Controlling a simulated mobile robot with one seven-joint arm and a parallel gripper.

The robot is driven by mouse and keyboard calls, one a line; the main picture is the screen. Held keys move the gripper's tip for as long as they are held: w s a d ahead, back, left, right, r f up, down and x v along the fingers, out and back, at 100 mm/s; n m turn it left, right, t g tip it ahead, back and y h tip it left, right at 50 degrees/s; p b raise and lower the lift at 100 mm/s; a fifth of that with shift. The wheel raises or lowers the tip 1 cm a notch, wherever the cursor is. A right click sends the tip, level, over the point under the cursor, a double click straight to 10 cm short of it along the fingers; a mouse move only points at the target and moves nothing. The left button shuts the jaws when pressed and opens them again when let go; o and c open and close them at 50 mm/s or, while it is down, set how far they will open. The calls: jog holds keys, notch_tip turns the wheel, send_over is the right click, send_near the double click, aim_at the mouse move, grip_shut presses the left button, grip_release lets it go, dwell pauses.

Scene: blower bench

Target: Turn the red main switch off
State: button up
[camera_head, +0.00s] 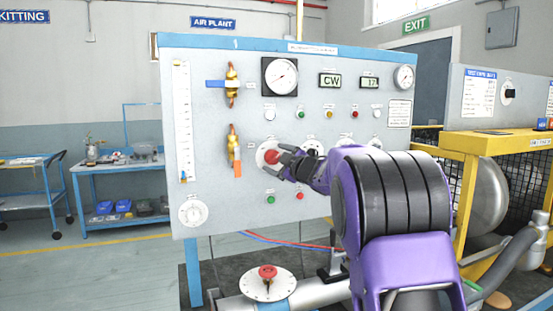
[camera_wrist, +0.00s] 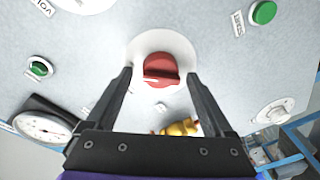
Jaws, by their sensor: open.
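The red main switch (camera_head: 271,157) is a red knob on a round pale plate on the grey control panel (camera_head: 225,120). In the wrist view the red knob (camera_wrist: 161,69) shows near the top middle, with its raised grip bar lying nearly level in the picture. My gripper (camera_head: 281,154) is at the panel in front of the switch. In the wrist view my gripper (camera_wrist: 160,85) is open, with one finger on each side of the knob and a visible gap to both. I cannot tell how far the fingertips stand from the panel face.
Gauges (camera_head: 281,76) are above. A yellow frame (camera_head: 470,170) is at right.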

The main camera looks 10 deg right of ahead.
jog(key=shift+c, duration=0.2)
jog(key=c, duration=1.3)
jog(key=shift+r, duration=0.1)
jog(key=shift+n, duration=0.5)
jog(key=n, duration=0.3)
jog(key=shift+n+g, duration=0.3)
jog(key=n, duration=0.4)
jog(key=shift+a+r+h, duration=0.1)
jog(key=shift+h, duration=0.3)
jog(key=n+h+b, duration=0.1)
jog(key=n, duration=0.3)
jog(key=shift+a, duration=0.1)
jog(key=shift+n+h+b, duration=0.4)
jog(key=shift+n+b, duration=0.55)
jog(key=shift+n, duration=0.85)
